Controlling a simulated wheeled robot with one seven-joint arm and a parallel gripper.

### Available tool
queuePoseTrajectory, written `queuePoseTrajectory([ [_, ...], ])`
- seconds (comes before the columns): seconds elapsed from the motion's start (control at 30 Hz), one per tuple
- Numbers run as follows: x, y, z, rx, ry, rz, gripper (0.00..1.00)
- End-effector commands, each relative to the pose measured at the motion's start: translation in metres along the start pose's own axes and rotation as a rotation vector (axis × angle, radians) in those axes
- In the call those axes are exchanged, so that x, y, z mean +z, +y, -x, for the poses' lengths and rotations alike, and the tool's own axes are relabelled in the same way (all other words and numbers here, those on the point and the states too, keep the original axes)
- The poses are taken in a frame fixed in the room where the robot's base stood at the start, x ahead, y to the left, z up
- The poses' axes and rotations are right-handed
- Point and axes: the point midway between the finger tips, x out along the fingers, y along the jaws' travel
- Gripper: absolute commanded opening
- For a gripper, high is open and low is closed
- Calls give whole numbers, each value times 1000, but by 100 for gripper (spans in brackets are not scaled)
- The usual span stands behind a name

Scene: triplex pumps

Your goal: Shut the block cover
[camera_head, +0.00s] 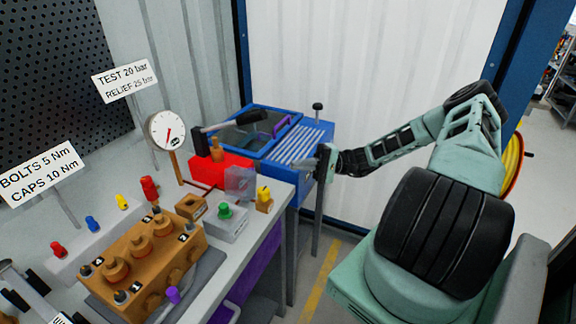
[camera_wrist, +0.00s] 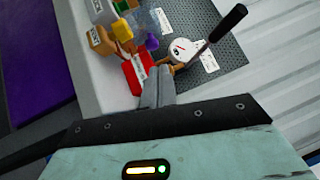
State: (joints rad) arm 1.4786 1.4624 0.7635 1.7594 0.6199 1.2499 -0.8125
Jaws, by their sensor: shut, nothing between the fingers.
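An upright clear panel (camera_head: 240,181), which looks like a hinged cover standing open, rises behind a small grey block with a green knob (camera_head: 225,211) on the bench. I cannot tell for sure that it is the block cover. A clear part (camera_wrist: 145,20) also shows near the top of the wrist view. My gripper (camera_head: 325,161) is to the right of the clear panel and apart from it, by the blue ribbed tank top. In the wrist view my gripper's fingers (camera_wrist: 158,88) are together and empty, in front of the red box.
The red box (camera_head: 219,173) and pressure gauge (camera_head: 166,131) stand behind the panel. A yellow-topped block (camera_head: 264,198) is close to its right. The orange pump block (camera_head: 148,258) is at the front left. The blue tank (camera_head: 268,135) with a black-handled lever adjoins the bench.

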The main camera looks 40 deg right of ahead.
Motion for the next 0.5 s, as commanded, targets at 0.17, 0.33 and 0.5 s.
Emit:
queuePoseTrajectory([
  [0.17, 2, -4, -40, -2, -6, -2, 0],
  [0.33, 2, -4, -74, -1, -6, -3, 0],
  [0.5, 18, -4, -94, -1, -4, -4, 0],
])
